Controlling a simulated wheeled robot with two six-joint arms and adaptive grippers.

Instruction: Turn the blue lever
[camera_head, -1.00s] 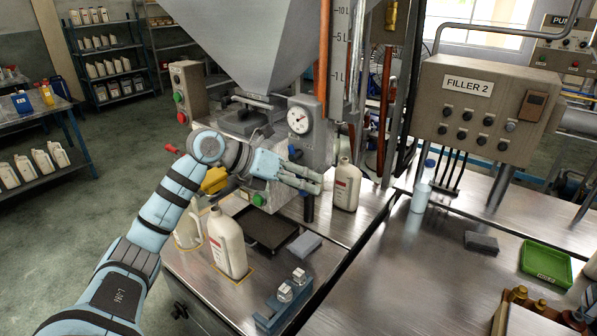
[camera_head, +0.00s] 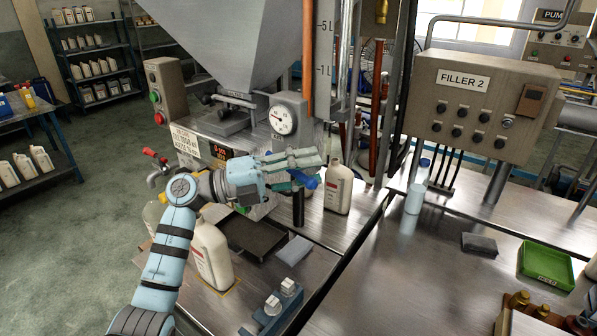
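The blue lever (camera_head: 306,181) shows beneath the filling machine's gauge, just left of the bottle that stands at the machine's right. It is partly hidden by my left gripper (camera_head: 300,171). The gripper reaches in from the left with its fingers pointing right. The fingers look spread apart, with the upper one passing just above the lever. I cannot tell whether they touch it. My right gripper is out of view.
A white bottle (camera_head: 338,190) stands close to the fingertips. Another bottle (camera_head: 212,254) stands below my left arm. The round gauge (camera_head: 283,120) and hopper (camera_head: 215,40) are above. A blue fixture (camera_head: 270,315) sits on the front metal bench; its right part is largely clear.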

